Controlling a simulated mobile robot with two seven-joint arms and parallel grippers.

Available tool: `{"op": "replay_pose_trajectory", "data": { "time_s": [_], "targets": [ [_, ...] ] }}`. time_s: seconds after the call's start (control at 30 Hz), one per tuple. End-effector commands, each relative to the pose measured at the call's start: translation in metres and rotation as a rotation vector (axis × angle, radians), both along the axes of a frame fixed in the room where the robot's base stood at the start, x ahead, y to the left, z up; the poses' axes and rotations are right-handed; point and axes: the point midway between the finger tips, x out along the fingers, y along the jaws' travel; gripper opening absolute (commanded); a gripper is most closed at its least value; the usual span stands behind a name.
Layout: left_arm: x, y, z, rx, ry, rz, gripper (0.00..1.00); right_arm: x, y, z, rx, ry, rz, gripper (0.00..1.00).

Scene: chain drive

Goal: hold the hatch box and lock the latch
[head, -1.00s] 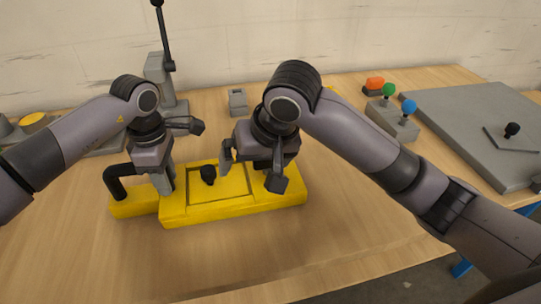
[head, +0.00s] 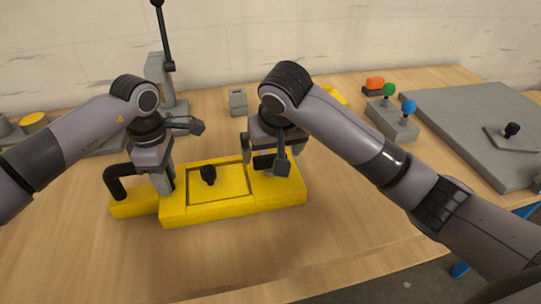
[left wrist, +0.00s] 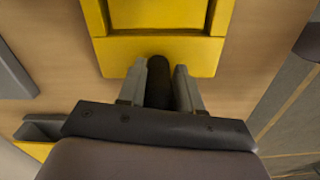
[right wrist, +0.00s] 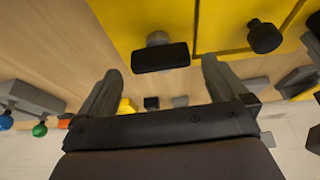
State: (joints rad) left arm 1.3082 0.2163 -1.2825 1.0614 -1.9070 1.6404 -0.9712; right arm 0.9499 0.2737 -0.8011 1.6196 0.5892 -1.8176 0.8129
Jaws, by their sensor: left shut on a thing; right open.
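The yellow hatch box (head: 232,208) lies on the table, with a square hatch panel (head: 228,181) in its top and a black knob (head: 208,175) on the panel. My left gripper (left wrist: 160,85) is shut on the black handle (head: 113,178) at the box's left end. My right gripper (head: 264,157) is open above the right end of the box. In the right wrist view the latch, a black bar (right wrist: 160,57) on a grey stub, shows beyond and between the open fingers, and the fingers do not grip it. The right gripper partly hides the latch in the head view.
A grey post with a black lever (head: 165,50) and a small grey block (head: 237,102) stand behind the box. At right are a grey block with green and blue knobs (head: 392,123), an orange button (head: 374,83) and a grey panel (head: 465,120). The table front is clear.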

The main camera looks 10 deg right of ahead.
Motion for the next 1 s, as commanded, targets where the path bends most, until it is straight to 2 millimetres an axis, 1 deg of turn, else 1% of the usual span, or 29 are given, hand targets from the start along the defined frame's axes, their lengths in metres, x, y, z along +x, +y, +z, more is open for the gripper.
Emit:
{"op": "replay_pose_trajectory", "data": {
  "time_s": [0.03,0.2,0.33,0.57,0.6,0.67,0.7,0.77,0.8,0.83,1.0],
  "targets": [
    [0.0,-0.001,0.001,-0.001,-0.001,-0.001,0.0,0.003,-0.001,-0.009,-0.002,0.003,-0.001,1.0],
    [0.0,-0.001,0.001,-0.001,-0.001,-0.001,0.0,0.01,0.0,-0.025,-0.001,0.001,0.0,1.0],
    [0.0,-0.001,0.001,-0.001,-0.001,-0.001,0.0,0.013,0.0,-0.031,0.0,0.0,0.0,1.0],
    [0.0,-0.001,0.001,-0.001,-0.002,-0.001,0.0,0.013,0.0,-0.031,0.0,-0.001,0.0,1.0],
    [0.0,-0.001,0.001,-0.001,-0.002,-0.001,0.0,0.013,0.0,-0.031,0.0,-0.001,0.0,0.97],
    [0.0,-0.001,0.001,-0.001,-0.002,-0.001,0.0,0.013,0.0,-0.031,0.001,-0.001,0.0,0.77],
    [0.0,-0.001,0.001,-0.001,-0.002,-0.002,0.0,0.013,0.0,-0.031,0.0,-0.001,0.0,0.64],
    [0.0,-0.001,0.001,-0.001,-0.002,-0.002,0.0,0.013,0.0,-0.031,0.001,-0.001,0.0,0.45],
    [0.0,-0.001,0.001,-0.001,-0.002,-0.002,0.0,0.013,0.0,-0.031,0.001,0.0,0.0,0.32],
    [0.0,-0.001,0.001,-0.001,-0.002,-0.002,0.0,0.013,0.0,-0.031,0.001,0.0,0.0,0.26],
    [0.0,-0.001,0.001,-0.001,-0.002,-0.002,0.0,0.013,0.0,-0.031,0.001,0.0,0.009,0.26]
  ]
}}
